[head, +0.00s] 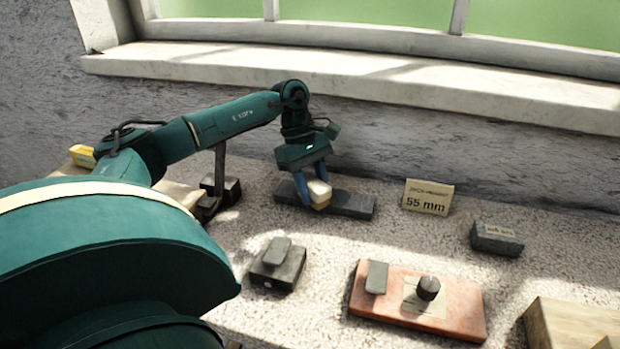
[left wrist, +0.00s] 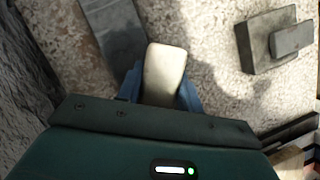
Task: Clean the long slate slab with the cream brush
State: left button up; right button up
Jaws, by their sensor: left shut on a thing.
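The long slate slab (head: 350,204) lies on the speckled surface near the wall, under my left gripper (head: 313,196). It also shows in the left wrist view (left wrist: 112,28), running to the top edge. My left gripper is shut on a cream block, the cream brush (head: 320,190), and its blue fingers are on both sides of it. The brush (left wrist: 164,72) is at or just above the slab; I cannot tell whether they touch. The brush's underside is hidden. My right gripper is not in view.
A sign reading "55 mm" (head: 427,197) stands right of the slab. A dark labelled block (head: 497,238) lies farther right. In front are a dark block with a smaller piece on top (head: 277,266) and a reddish board with a black knob (head: 450,318). The wall and window sill close off the back.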

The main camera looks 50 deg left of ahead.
pick_arm(q)
jog(key=shift+a, duration=0.1)
jog(key=shift+w+a, duration=0.15)
jog(key=shift+a, duration=0.85)
jog(key=shift+w+a, duration=0.1)
jog(key=shift+a, duration=0.85)
jog(key=shift+b, duration=0.3)
jog(key=shift+f, duration=0.15)
jog(key=shift+s, duration=0.15)
jog(key=shift+s+d+f, duration=0.1)
jog(key=shift+s+d, duration=0.05)
jog(key=shift+d, duration=0.35)
jog(key=shift+d+p, duration=0.3)
jog(key=shift+d, duration=1.4)
jog(key=shift+a, duration=0.1)
